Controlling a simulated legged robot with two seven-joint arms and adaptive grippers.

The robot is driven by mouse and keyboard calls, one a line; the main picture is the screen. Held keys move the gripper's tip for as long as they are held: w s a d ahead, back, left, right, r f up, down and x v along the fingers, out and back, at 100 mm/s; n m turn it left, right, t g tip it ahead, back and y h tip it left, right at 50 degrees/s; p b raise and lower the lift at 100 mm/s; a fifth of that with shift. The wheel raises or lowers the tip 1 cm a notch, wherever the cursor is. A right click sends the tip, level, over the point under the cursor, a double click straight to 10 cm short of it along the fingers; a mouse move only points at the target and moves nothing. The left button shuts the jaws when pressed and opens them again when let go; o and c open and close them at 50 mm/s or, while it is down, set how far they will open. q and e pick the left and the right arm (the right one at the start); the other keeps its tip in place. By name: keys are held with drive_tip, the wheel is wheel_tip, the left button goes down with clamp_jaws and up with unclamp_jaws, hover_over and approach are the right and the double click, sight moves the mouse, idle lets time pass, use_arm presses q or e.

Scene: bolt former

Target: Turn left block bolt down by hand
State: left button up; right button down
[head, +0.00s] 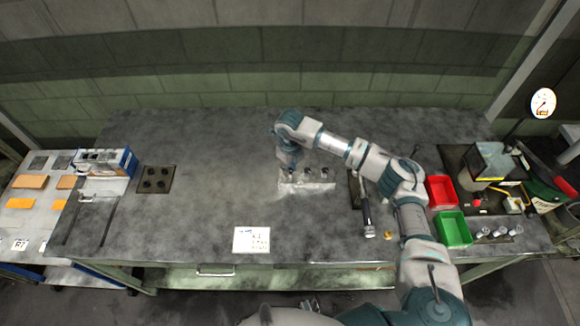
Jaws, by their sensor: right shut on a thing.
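A pale block (307,185) sits near the middle of the table with several small bolts standing in a row along it. My right arm comes in from the lower right and bends over the table. My right gripper (287,159) points down at the left end of the block and is shut on the left block bolt (291,174). The fingertips and the bolt's head are small and partly hidden by the wrist. The middle bolt (308,172) and the right bolt (325,171) stand apart from the gripper. My left gripper is not in view.
A long-handled tool (367,215) lies right of the block, by my forearm. A red bin (440,191) and a green bin (453,230) stand further right. A white label card (251,240) lies in front. The table left of the block is mostly clear.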

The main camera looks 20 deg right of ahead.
drive_tip(key=m, duration=0.2)
drive_tip(key=m+p, duration=0.1)
drive_tip(key=shift+w+r+m, duration=0.2)
drive_tip(key=shift+r+m, duration=0.1)
drive_tip(key=shift+m, duration=0.1)
drive_tip(key=m, duration=0.3)
drive_tip(key=shift+p, duration=0.4)
drive_tip(key=shift+m, duration=0.3)
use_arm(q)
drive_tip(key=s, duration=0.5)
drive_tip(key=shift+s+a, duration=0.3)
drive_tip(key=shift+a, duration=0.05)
use_arm(e)
drive_tip(key=shift+m, duration=0.5)
drive_tip(key=c, duration=1.1)
unclamp_jaws()
drive_tip(key=shift+o, duration=0.7)
drive_tip(key=shift+f, duration=0.25)
